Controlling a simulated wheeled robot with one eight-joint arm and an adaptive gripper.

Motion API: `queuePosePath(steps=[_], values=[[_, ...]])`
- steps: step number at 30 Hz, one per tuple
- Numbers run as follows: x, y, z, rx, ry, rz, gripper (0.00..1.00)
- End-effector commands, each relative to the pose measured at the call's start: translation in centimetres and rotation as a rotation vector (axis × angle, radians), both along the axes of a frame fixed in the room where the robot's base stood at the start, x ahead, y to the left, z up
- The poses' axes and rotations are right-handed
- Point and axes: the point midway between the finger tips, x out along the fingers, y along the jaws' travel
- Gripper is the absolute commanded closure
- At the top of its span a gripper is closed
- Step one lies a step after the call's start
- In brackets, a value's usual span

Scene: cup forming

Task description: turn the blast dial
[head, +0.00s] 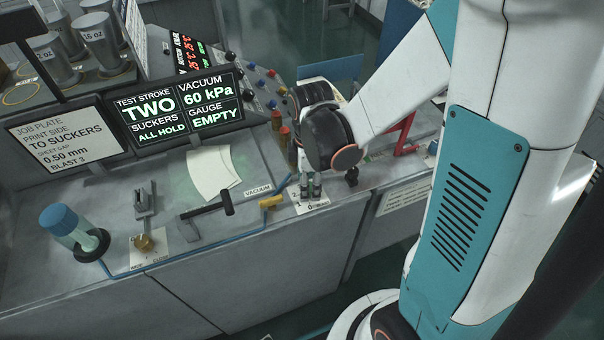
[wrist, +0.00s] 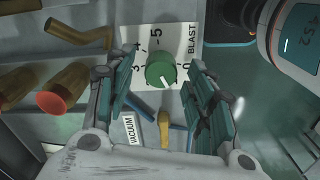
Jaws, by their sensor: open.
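The green blast dial (wrist: 160,68) sits on a white plate (wrist: 160,38) marked with numbers and BLAST. Its white pointer mark faces the lower right in the wrist view; I cannot tell which number it reads. My gripper (wrist: 160,80) is open, with one finger on either side of the dial and gaps visible between. I cannot tell the height of the fingertips above it. In the head view my gripper (head: 311,187) points down over the white dial plate (head: 313,207), and the dial is mostly hidden there.
A job plate sign (head: 67,137) reads BLAST 3. The screen (head: 174,109) shows test stroke TWO and vacuum 60 kPa.

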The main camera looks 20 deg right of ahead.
Motion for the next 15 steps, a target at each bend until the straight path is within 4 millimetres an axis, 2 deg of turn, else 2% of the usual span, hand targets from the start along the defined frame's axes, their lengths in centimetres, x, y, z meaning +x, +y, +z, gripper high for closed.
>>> queuePosePath(steps=[4,13,14,15], values=[[-0.02,0.0,-1.03,0.0,0.0,0.0,0.51],[-0.06,0.0,-1.18,0.0,0.0,0.0,0.51],[-0.06,0.0,-1.18,0.0,0.0,0.0,0.53],[-0.06,0.0,-1.18,0.0,0.0,0.0,0.62]])
